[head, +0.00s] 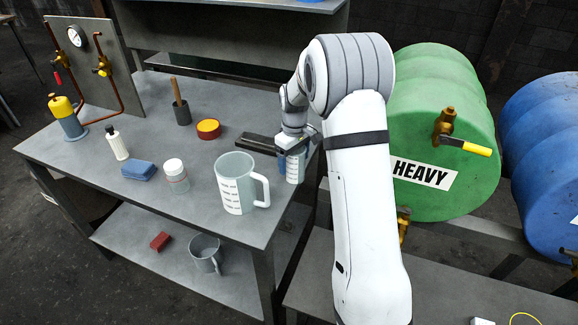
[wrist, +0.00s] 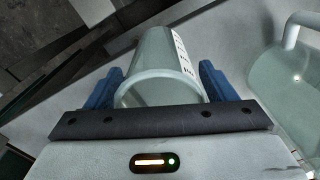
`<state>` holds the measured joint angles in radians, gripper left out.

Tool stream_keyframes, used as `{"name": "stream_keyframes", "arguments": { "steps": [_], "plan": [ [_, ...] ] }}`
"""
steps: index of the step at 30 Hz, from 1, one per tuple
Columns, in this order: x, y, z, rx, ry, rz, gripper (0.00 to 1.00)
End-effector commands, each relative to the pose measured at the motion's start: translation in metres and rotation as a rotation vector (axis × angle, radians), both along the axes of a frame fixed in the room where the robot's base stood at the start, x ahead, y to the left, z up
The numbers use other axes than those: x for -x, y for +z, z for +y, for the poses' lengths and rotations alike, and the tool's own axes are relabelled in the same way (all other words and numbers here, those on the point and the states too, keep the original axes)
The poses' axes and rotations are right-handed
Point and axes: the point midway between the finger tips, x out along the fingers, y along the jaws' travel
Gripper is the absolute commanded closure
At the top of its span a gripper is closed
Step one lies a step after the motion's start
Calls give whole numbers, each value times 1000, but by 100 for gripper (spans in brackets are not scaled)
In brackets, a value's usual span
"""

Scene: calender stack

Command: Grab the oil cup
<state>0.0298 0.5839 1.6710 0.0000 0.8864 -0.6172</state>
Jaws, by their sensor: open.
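A pale translucent cup with dark printed marks, which I take to be the oil cup (wrist: 163,55), is between the two blue fingers of my gripper (wrist: 160,76) in the wrist view. Its round rim faces the camera. The fingers are open, one on each side of it; I cannot tell if either touches it. In the head view the cup (head: 296,168) is near the right edge of the bench, partly hidden by my gripper (head: 287,160).
A larger marked jug (head: 235,185) with a handle stands close left of the cup on the bench (head: 108,188). A white-lidded jar (head: 175,176), blue sponge (head: 138,170) and white bottle (head: 117,143) stand farther left. A green drum (head: 445,130) is at the right.

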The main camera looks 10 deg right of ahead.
Motion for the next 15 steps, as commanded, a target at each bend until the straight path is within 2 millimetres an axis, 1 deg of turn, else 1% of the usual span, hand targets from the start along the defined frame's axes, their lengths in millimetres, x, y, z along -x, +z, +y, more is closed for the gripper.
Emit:
{"name": "stream_keyframes", "arguments": {
  "steps": [2, 15],
  "plan": [
    [0, 0, 0, 0, 0, 0, 23],
    [0, 0, -1, 0, -1, 0, 58]
  ]
}}
